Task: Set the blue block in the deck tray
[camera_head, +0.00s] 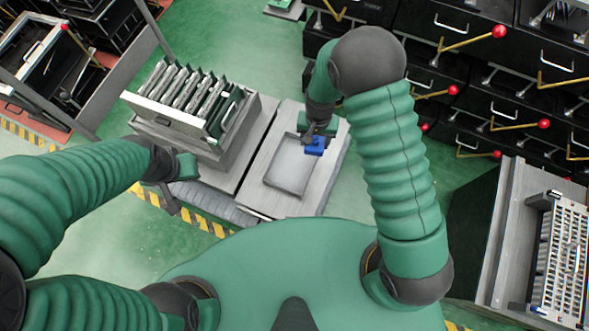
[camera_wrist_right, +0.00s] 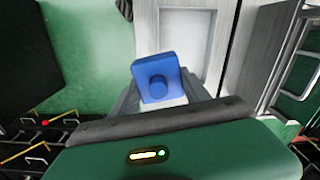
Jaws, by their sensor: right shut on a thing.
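The blue block (camera_head: 315,146) is at the tip of my right gripper (camera_head: 312,137), over the far right part of the deck tray (camera_head: 290,180). The tray is a shallow grey recess in a metal deck. I cannot tell how high the block is above the deck. My left gripper (camera_head: 185,166) is beside the metal rack, left of the deck; its fingers are not clear.
A metal rack with several upright plates (camera_head: 190,100) stands left of the tray. Black drawers with red-knobbed yellow levers (camera_head: 470,40) line the right. A cart with a white grid panel (camera_head: 565,255) is at lower right. Yellow-black striping (camera_head: 205,222) edges the near side.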

